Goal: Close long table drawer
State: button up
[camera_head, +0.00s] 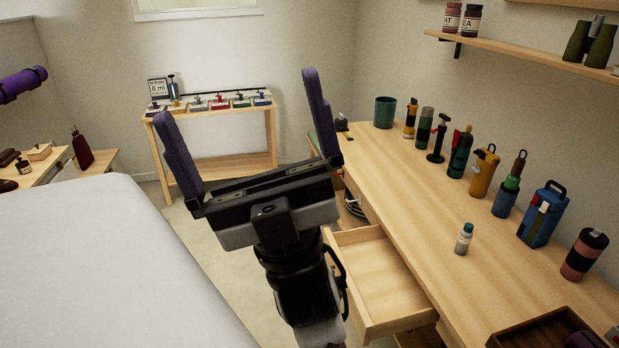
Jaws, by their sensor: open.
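The long wooden table (420,213) runs along the right wall. Its drawer (378,275) is pulled out toward the left, and the part that shows inside is empty. My gripper (238,108) is open and empty, with its two purple fingers spread wide and pointing up in the picture. It shows in front of and to the left of the drawer, apart from the drawer front as far as I can tell. My arm and gripper body hide some of the floor and the area beside the drawer's far corner.
A dark tray (548,333) lies at the near end. A white bed (95,265) fills the left. A narrow floor strip (222,278) lies between bed and table.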

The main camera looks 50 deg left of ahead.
aim_at(385, 298)
jog(key=u, duration=1.15)
